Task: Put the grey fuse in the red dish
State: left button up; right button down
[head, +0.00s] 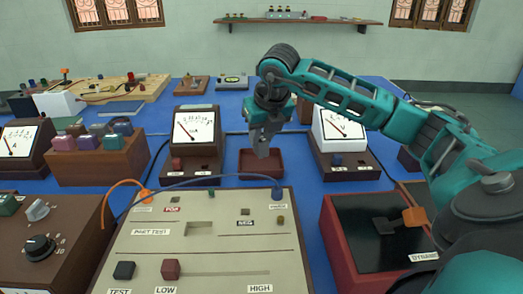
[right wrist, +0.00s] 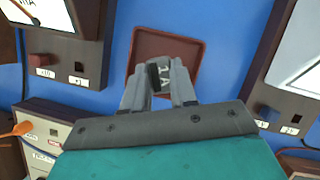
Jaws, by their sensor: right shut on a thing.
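The red dish (head: 275,168) is a shallow square tray on the blue bench, between two meters. It also shows in the right wrist view (right wrist: 150,40), beyond my fingers. My right gripper (head: 262,138) is above the dish and points down. In the right wrist view, my right gripper (right wrist: 160,82) is shut on the grey fuse (right wrist: 166,72), which has a dark end and small lettering. The fuse lies over the near part of the dish in that view. The exact gap between fuse and dish cannot be told. My left gripper is not in view.
A meter (head: 192,130) stands left of the dish and another meter (head: 342,135) stands right of it. A beige panel (head: 205,250) with knobs and wires is in front. A black-topped red box (head: 365,235) is at the right front. Blue bench shows around the dish.

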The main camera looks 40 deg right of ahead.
aim_at(263, 142)
notch_tip(263, 142, down, 4)
jog(key=shift+r+b, duration=0.15)
jog(key=shift+b, duration=0.15)
jog(key=c, duration=0.9)
grip_release()
